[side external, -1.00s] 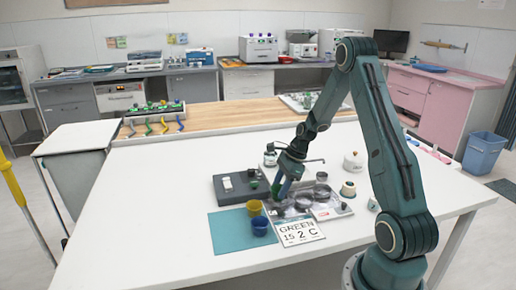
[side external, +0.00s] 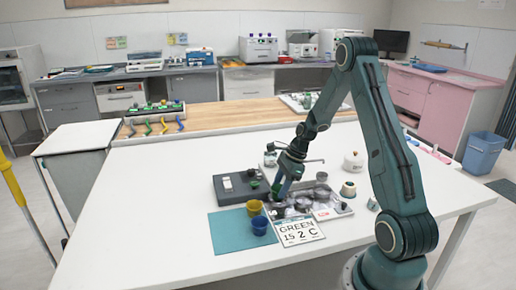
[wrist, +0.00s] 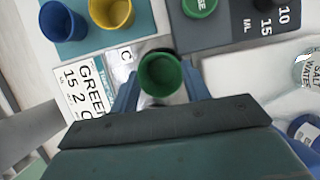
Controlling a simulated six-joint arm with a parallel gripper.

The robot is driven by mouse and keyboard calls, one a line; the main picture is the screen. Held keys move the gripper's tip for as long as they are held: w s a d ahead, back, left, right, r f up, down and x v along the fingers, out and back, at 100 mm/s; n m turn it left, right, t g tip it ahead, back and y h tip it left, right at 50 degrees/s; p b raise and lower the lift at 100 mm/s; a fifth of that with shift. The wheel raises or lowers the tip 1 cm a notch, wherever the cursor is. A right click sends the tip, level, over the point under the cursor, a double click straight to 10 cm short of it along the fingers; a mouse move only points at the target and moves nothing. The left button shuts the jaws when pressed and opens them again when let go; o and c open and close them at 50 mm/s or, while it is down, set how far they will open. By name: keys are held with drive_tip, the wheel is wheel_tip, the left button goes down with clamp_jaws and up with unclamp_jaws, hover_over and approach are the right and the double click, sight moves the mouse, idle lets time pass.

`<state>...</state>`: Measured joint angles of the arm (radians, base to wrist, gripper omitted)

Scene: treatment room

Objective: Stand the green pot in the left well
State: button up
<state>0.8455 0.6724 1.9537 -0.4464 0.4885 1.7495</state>
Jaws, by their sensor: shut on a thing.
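My gripper (side external: 277,196) is shut on the green pot (wrist: 161,75). In the wrist view the pot sits between the two blue fingers, with its open mouth facing the camera. In the side view the fingers reach down at the left end of a shiny grey holder (side external: 300,211) with dark round wells. The fingers and the holder's clutter hide the pot's base and the left well, so I cannot tell whether the pot touches the holder.
A yellow pot (side external: 254,207) and a blue pot (side external: 260,226) stand on a teal mat (side external: 228,227). A dark box (side external: 232,188) with a green round piece (wrist: 199,6) lies beside the holder. A card reading GREEN 15 2 C (side external: 298,231) lies in front.

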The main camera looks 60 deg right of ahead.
drive_tip(key=shift+f, duration=0.6)
idle(0.3)
drive_tip(key=o, duration=0.7)
drive_tip(key=shift+c, duration=0.2)
drive_tip(key=shift+r, duration=0.1)
drive_tip(key=v, duration=1)
drive_tip(key=shift+d+r, duration=0.15)
drive_tip(key=shift+r, duration=0.2)
drive_tip(key=shift+s, duration=0.15)
idle(0.5)
